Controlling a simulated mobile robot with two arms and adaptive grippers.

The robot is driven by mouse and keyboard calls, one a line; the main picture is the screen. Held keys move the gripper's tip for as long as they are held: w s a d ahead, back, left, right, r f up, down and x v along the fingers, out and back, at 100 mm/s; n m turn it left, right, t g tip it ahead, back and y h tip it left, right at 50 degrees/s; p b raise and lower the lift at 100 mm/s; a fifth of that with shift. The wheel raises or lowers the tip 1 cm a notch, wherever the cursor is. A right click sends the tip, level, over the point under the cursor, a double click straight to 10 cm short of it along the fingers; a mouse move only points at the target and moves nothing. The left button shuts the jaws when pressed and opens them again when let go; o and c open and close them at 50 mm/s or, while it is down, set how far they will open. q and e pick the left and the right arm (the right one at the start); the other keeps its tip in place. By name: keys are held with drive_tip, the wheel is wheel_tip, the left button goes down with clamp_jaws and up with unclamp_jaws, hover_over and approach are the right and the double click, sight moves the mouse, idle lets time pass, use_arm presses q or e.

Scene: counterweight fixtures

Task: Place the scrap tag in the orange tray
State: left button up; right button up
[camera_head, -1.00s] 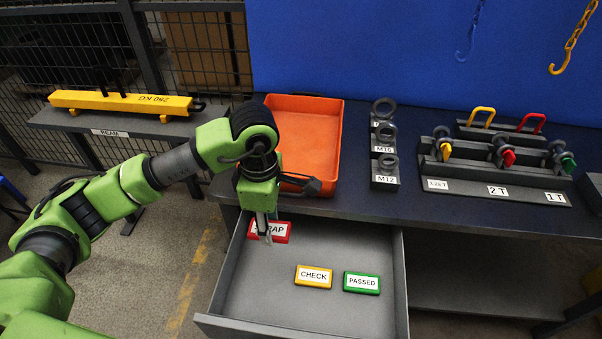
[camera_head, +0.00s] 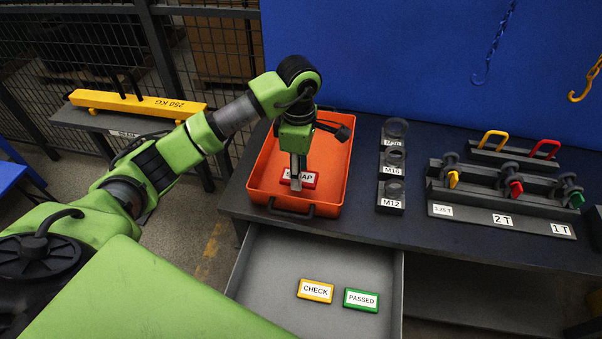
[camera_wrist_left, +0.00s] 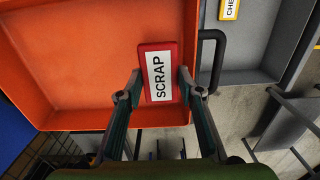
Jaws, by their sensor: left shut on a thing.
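The red scrap tag (camera_head: 306,180) with its white SCRAP label shows inside the outline of the orange tray (camera_head: 262,180) in the head view. My left gripper (camera_head: 297,181) points down over the tray and is shut on the tag. In the left wrist view the tag (camera_wrist_left: 162,72) sits between the two fingertips of the left gripper (camera_wrist_left: 160,84), near the tray wall by the dark handle. I cannot tell whether the tag touches the tray floor. My right gripper is not in view.
Below the tray an open grey drawer (camera_head: 270,275) holds a yellow CHECK tag (camera_head: 315,290) and a green PASSED tag (camera_head: 361,300). Dark eye-bolt blocks (camera_head: 391,198) stand right of the tray. A shackle rack (camera_head: 500,215) stands farther right. A yellow beam (camera_head: 140,103) lies at left.

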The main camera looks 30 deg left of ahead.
use_arm(q)
drive_tip(key=w+f, duration=0.1)
drive_tip(key=w+a+f, duration=0.1)
drive_tip(key=f, duration=0.1)
drive_tip(key=shift+w+p, duration=0.2)
drive_tip(key=shift+p, duration=0.15)
wheel_tip(320, 180, down, 2)
drive_tip(key=shift+f+p, duration=0.15)
drive_tip(key=shift+p, duration=0.7)
drive_tip(key=shift+w+a+f, duration=0.1)
drive_tip(key=shift+f, duration=0.6)
drive_tip(key=o, duration=1.1)
